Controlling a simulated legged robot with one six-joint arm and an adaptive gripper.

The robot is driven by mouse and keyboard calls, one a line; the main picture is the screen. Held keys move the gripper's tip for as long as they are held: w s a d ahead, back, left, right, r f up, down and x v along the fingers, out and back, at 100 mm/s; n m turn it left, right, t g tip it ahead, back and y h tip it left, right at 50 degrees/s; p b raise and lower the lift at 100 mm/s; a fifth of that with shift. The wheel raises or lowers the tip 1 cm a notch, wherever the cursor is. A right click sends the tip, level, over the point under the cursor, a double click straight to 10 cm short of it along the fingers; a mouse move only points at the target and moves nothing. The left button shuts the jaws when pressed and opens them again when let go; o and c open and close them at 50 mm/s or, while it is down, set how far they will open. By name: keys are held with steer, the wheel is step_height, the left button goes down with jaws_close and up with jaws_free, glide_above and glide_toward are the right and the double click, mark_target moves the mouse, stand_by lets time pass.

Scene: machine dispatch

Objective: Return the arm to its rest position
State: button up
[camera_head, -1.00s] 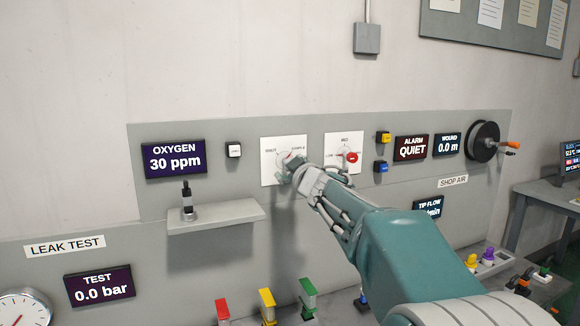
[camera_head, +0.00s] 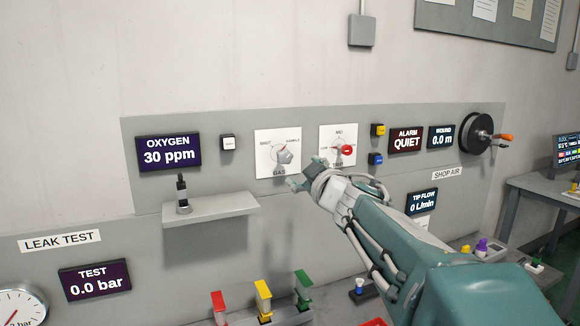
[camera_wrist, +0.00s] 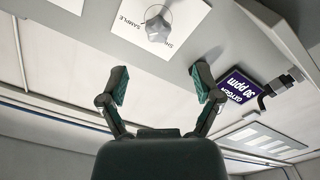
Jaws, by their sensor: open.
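My gripper (camera_head: 305,176) is in front of the wall panel, just below and right of the grey gas knob (camera_head: 284,157). It is apart from the knob and holds nothing. In the wrist view my gripper (camera_wrist: 160,85) has its two fingers spread wide with empty space between them. The knob (camera_wrist: 158,24) on its white plate shows beyond the fingertips there. My teal arm reaches in from the lower right of the head view.
A red knob (camera_head: 347,149) sits right of the gas plate. A small shelf (camera_head: 225,208) with a dark probe (camera_head: 182,190) juts out at left. Red, yellow and green levers (camera_head: 263,297) stand below. A hose reel (camera_head: 478,134) is at right.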

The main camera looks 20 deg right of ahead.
steer(key=shift+s, duration=0.65)
steer(key=shift+s, duration=0.1)
steer(key=s+a+f+m+g, duration=0.2)
steer(key=s+a+f+g, duration=0.2)
steer(key=s+f, duration=0.4)
steer(key=s+a+f+m+g, duration=0.2)
steer(key=s+a+f+g, duration=0.2)
steer(key=s+f, duration=0.4)
steer(key=s+a+f+m+g, duration=0.3)
steer(key=s+a+f+g, duration=0.1)
steer(key=s+f, duration=0.4)
steer(key=shift+s+a, duration=0.25)
steer(key=shift+s, duration=0.25)
